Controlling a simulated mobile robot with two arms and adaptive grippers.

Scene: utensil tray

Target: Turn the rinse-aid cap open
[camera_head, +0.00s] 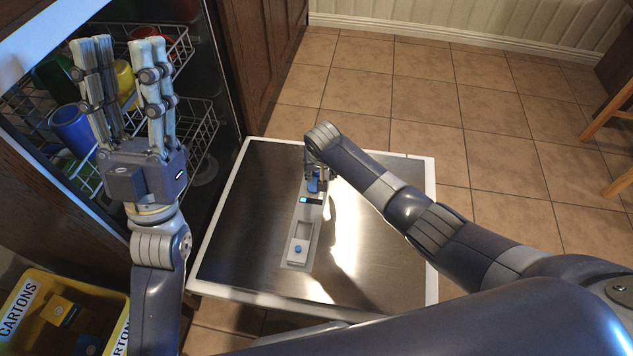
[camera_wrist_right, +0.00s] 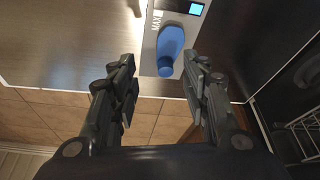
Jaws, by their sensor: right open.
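The blue rinse-aid cap (camera_head: 313,186) sits at the far end of a grey dispenser panel (camera_head: 289,255) on the steel door. In the right wrist view the cap (camera_wrist_right: 170,45) is a blue, elongated knob beside the printed word MAX. My right gripper (camera_wrist_right: 160,80) is open, its fingers to either side of the cap with visible gaps; I see no contact. In the head view my right gripper (camera_head: 318,172) is over the cap and partly hides it. My left gripper (camera_head: 122,48) is open, empty and raised at the left, away from the panel.
The door (camera_head: 242,225) lies flat with clear metal around the panel. A small lit display (camera_head: 311,201) and a blue button (camera_head: 298,249) are on the panel. Wire racks (camera_head: 200,115) with coloured cups stand behind my left gripper. A yellow cartons bin (camera_head: 30,290) is at lower left.

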